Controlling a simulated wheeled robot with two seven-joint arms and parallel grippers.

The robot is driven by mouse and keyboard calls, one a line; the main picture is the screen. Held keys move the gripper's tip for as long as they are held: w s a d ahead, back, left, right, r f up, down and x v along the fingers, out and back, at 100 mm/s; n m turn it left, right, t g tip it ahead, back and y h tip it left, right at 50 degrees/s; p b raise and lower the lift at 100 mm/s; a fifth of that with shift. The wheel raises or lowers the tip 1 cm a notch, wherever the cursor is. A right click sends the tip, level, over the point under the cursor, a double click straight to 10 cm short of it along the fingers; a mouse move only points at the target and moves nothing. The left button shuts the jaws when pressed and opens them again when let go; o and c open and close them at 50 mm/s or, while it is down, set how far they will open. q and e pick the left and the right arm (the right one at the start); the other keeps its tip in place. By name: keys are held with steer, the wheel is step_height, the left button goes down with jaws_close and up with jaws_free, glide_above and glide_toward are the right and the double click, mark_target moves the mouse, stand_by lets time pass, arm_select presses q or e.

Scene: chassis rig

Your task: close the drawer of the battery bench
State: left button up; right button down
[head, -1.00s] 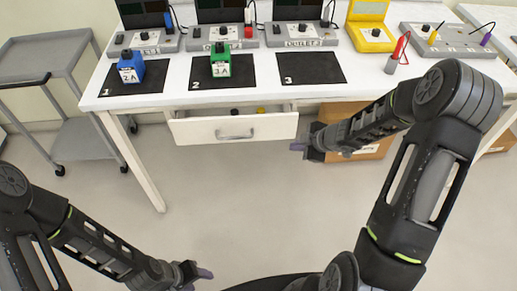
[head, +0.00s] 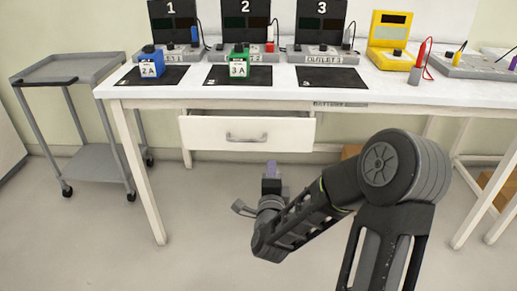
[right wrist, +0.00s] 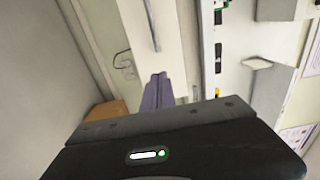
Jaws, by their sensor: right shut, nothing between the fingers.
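The white drawer (head: 285,133) hangs under the bench top, its grey bar handle (head: 246,138) on the front face. Its front stands out from the bench (head: 385,104), and only a thin strip shows above its top edge, so how far open it is is hard to tell. My right gripper (head: 271,168) is shut and empty, its purple fingertips pointing up, below and slightly right of the handle in the picture. My left gripper is out of view.
On the bench top are a blue battery (head: 151,64), a green battery (head: 239,63), chargers and a yellow case (head: 390,38). A grey cart (head: 75,70) stands left. A cardboard box (head: 351,151) sits under the bench. The floor before the drawer is clear apart from my arm.

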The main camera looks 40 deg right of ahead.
steer(key=shift+w, duration=0.15)
steer(key=p, duration=0.6)
glide_toward(272, 135)
steer(key=b+x, duration=0.1)
steer(key=x, duration=0.4)
steer(key=shift+w+d, duration=0.15)
steer(key=shift+w, duration=0.1)
steer(key=shift+w+d, duration=0.4)
steer(key=shift+w, duration=0.1)
